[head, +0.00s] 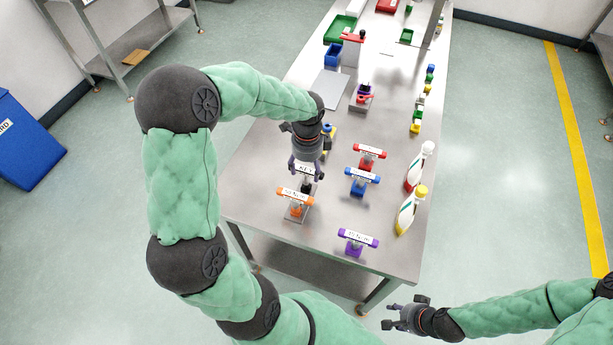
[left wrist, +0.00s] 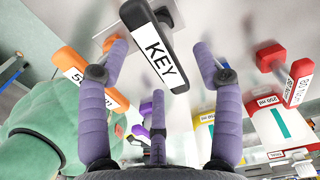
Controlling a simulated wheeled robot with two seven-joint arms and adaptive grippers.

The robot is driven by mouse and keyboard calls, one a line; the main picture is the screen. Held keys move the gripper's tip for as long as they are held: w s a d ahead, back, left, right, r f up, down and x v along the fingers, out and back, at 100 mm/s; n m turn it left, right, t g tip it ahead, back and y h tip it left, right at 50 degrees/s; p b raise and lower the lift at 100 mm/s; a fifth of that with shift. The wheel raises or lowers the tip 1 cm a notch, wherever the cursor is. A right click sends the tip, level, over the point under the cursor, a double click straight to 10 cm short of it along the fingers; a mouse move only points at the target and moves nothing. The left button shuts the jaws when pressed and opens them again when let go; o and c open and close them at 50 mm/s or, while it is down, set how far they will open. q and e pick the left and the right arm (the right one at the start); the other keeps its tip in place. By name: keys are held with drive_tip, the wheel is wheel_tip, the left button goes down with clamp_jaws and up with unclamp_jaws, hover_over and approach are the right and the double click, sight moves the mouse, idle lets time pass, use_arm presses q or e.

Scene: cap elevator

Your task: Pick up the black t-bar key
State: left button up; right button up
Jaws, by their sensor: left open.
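The black t-bar key (left wrist: 158,45) has a white KEY label on its bar. In the left wrist view its bar lies between and just beyond the spread fingers of my left gripper (left wrist: 160,78). In the head view the key (head: 307,188) stands behind the orange t-bar, partly hidden by my left gripper (head: 306,170), which is above it. My left gripper is open and does not visibly hold the key. My right gripper (head: 392,317) is off the table's near right corner, with its fingers apart and empty.
An orange t-bar (head: 295,195) stands close in front of the key. Blue (head: 361,180), red (head: 369,152) and purple (head: 358,240) t-bars stand to the right.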

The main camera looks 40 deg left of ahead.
sight(305, 175)
use_arm(q)
drive_tip(key=f+b, duration=0.1)
drive_tip(key=f, duration=0.1)
drive_tip(key=f+b, duration=0.1)
drive_tip(key=f, duration=0.2)
drive_tip(key=shift+s+a+f, duration=0.1)
drive_tip(key=shift+s+a, duration=0.05)
drive_tip(key=shift+a, duration=0.05)
clamp_jaws()
